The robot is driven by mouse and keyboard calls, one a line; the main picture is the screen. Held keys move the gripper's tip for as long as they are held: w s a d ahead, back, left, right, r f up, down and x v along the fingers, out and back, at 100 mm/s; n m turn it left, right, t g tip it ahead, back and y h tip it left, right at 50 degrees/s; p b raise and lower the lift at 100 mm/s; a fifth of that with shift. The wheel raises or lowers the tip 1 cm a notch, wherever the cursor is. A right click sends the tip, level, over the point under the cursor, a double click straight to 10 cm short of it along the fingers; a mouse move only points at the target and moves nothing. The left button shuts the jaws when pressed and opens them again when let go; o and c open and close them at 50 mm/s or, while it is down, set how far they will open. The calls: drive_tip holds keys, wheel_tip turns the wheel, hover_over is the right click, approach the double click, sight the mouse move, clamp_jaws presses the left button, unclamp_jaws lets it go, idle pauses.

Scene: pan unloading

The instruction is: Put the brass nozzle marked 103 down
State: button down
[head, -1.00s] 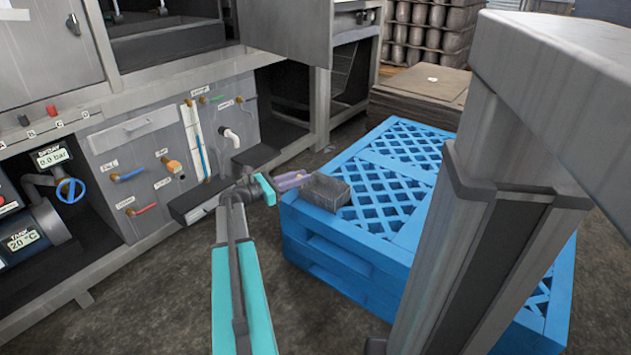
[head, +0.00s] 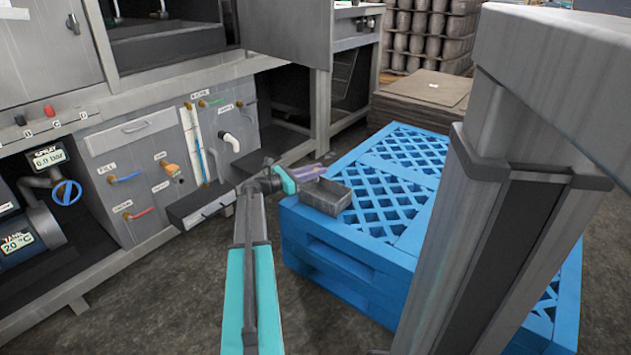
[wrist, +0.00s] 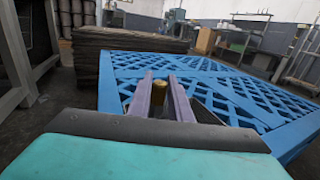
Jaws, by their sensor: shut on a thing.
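My gripper (head: 318,171) has purple fingers and hangs beside the near corner of the blue pallet stack, behind a small grey bin (head: 326,196). In the wrist view my gripper (wrist: 160,98) is shut on a small brass nozzle (wrist: 159,92), which shows between the two fingers. The nozzle's marking cannot be read. The nozzle cannot be made out in the head view. The grey bin sits on the near left corner of the pallet stack, and its inside looks empty from here. In the wrist view the bin is mostly hidden by the gripper.
The blue pallets (head: 390,205) have an open lattice top, largely bare. A grey machine with an open drawer (head: 205,204) stands to the left. A stack of brown sheets (head: 420,97) is behind the pallets. A grey column stands at right.

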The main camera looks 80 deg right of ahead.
sight(316, 181)
drive_tip(key=shift+f+b, duration=1.15)
drive_tip(key=shift+f, duration=0.65)
drive_tip(key=shift+f+b, duration=0.5)
drive_tip(key=shift+f, duration=0.1)
drive_tip(key=c, duration=1.6)
unclamp_jaws()
drive_tip(key=shift+r, duration=0.1)
drive_tip(key=shift+r+p, duration=0.65)
drive_tip(key=shift+r, duration=0.05)
drive_tip(key=p+v, duration=0.1)
drive_tip(key=v, duration=0.3)
drive_tip(key=p+v, duration=0.1)
drive_tip(key=v, duration=0.3)
drive_tip(key=p+v, duration=0.1)
drive_tip(key=v, duration=0.3)
drive_tip(key=shift+a+f+p, duration=0.1)
drive_tip(key=shift+f+p, duration=0.15)
drive_tip(key=shift+p, duration=0.15)
